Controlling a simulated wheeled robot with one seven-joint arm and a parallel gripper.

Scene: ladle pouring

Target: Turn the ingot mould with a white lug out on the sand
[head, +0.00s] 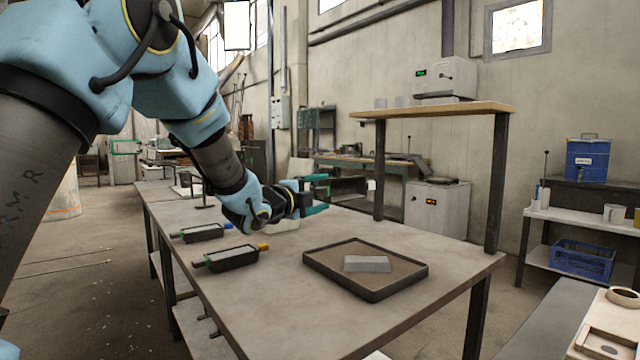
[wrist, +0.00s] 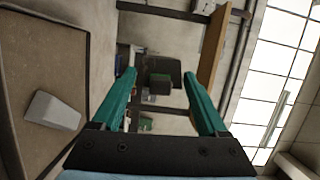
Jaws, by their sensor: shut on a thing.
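My gripper (head: 317,196) is above the far part of the table, behind and left of the sand tray (head: 378,293). Its teal fingers also show in the wrist view (wrist: 161,75), with a gap between them. A grey ingot (head: 367,264) lies on the sand and also shows in the wrist view (wrist: 53,110). A dark mould with a yellow lug (head: 233,258) and one with a blue lug (head: 202,233) stand left on the table.
A pale object (head: 286,226) is partly hidden by my gripper. A raised wooden shelf (head: 436,110) on dark posts stands at the table's back right. The bare table (head: 275,300) is clear left of the tray. A side bench (head: 607,325) stands at the lower right.

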